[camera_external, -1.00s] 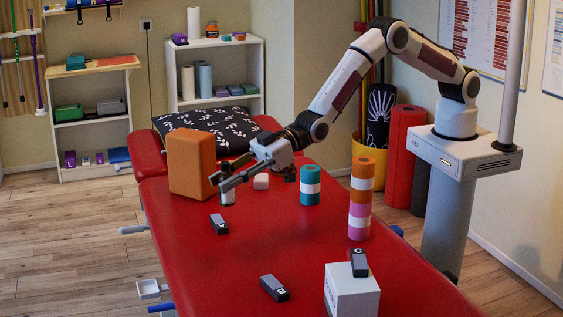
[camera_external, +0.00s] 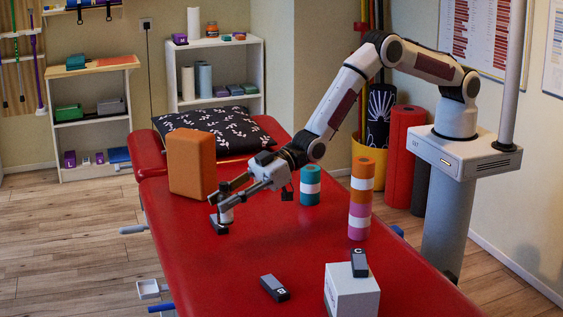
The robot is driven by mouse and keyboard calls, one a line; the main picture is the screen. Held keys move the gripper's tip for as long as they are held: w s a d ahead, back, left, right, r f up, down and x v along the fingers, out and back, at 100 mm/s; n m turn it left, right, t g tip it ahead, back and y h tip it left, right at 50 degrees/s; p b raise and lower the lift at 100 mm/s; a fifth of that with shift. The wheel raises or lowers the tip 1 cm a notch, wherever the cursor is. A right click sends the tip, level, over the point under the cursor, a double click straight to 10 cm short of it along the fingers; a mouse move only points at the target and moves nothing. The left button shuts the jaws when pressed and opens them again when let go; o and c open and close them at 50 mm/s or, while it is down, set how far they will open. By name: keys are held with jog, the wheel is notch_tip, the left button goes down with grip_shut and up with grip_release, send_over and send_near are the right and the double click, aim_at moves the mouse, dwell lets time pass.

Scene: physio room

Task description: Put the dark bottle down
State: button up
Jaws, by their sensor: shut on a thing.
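My gripper (camera_external: 217,193) is over the red treatment table, left of its middle, with its fingers reaching down and to the left. It is shut on a small bottle (camera_external: 227,214). Little of the bottle shows between and below the fingers: a pale band and darker parts. A dark grey block (camera_external: 219,228) lies on the table right at the bottle's lower end in the picture. I cannot tell whether the bottle touches the block or the table.
An orange block (camera_external: 190,163) stands close behind my gripper. A teal-and-white stack (camera_external: 310,186) and a tall orange, white and pink stack (camera_external: 361,200) stand to the right. A grey block (camera_external: 274,288) and a white box (camera_external: 352,293) are nearer. The red table (camera_external: 290,245) between is clear.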

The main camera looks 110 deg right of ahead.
aim_at(226, 221)
jog(key=shift+f, duration=2.95)
jog(key=shift+f, duration=0.1)
jog(key=shift+f, duration=1.8)
jog(key=shift+f, duration=0.1)
jog(key=o, duration=1.1)
jog(key=shift+s, duration=0.15)
jog(key=shift+v, duration=5.9)
